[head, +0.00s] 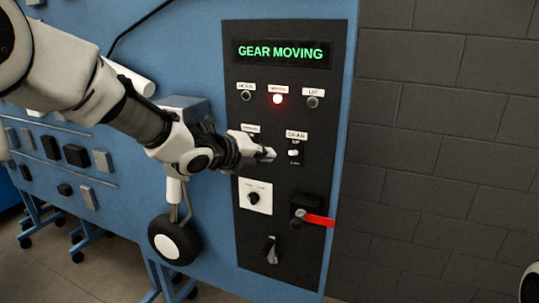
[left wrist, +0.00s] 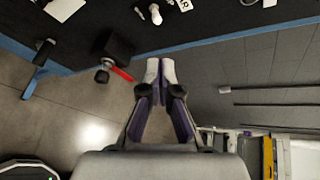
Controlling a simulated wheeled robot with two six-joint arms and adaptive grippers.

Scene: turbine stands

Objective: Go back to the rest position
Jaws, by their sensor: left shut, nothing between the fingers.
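My left gripper (head: 268,154) reaches in from the left in the head view and stands in front of the black control panel (head: 230,210). Its fingertips are close to the left of the white gear knob (head: 293,153); I cannot tell whether they touch. In the left wrist view the left gripper (left wrist: 161,66) has its fingertips together with nothing between them. The panel display (head: 283,52) reads "GEAR MOVING" in green. A red lamp (head: 278,99) is lit below it. My right gripper is not in view.
A red-handled lever (head: 318,220) sticks out at the panel's lower right. A landing gear wheel (head: 174,242) hangs left of the panel. A grey block wall (head: 440,130) stands to the right. Shelving with yellow parts (left wrist: 267,155) shows in the left wrist view.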

